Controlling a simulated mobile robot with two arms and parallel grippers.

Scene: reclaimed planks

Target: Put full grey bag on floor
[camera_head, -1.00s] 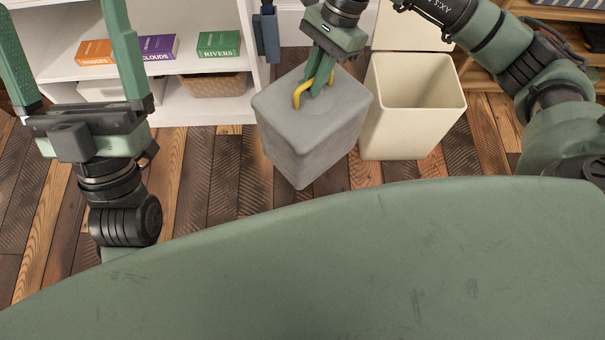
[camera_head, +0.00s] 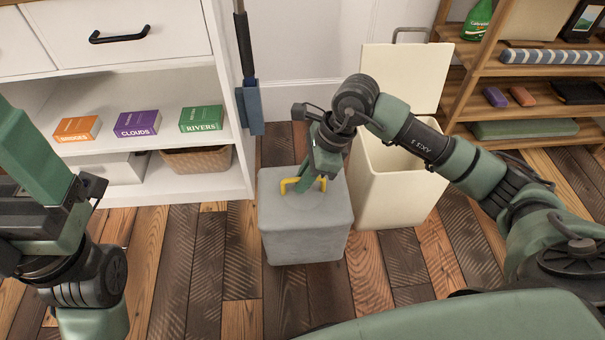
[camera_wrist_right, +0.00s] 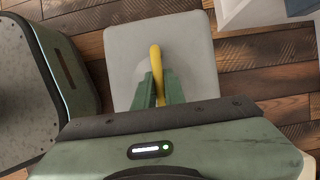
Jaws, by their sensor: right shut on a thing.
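The full grey bag (camera_head: 303,240) is a soft-edged grey block with a yellow handle (camera_head: 288,186) on top. It is upright at floor level in front of the cream bin; I cannot tell whether its underside touches the floor. My right gripper (camera_head: 310,183) is shut on the yellow handle from above. The right wrist view shows the handle (camera_wrist_right: 155,58) between the fingers (camera_wrist_right: 158,88), with the bag's top (camera_wrist_right: 190,50) beneath. My left gripper (camera_head: 30,155) is at the left edge, partly cut off, with one finger showing at its palm's side, and holds nothing visible.
An open cream bin (camera_head: 395,195) stands close to the bag's right. A white shelf unit (camera_head: 195,190) with books and a basket (camera_head: 197,160) is at the left. A wooden shelf (camera_head: 465,100) is at the right. Plank floor (camera_head: 200,270) in front is clear.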

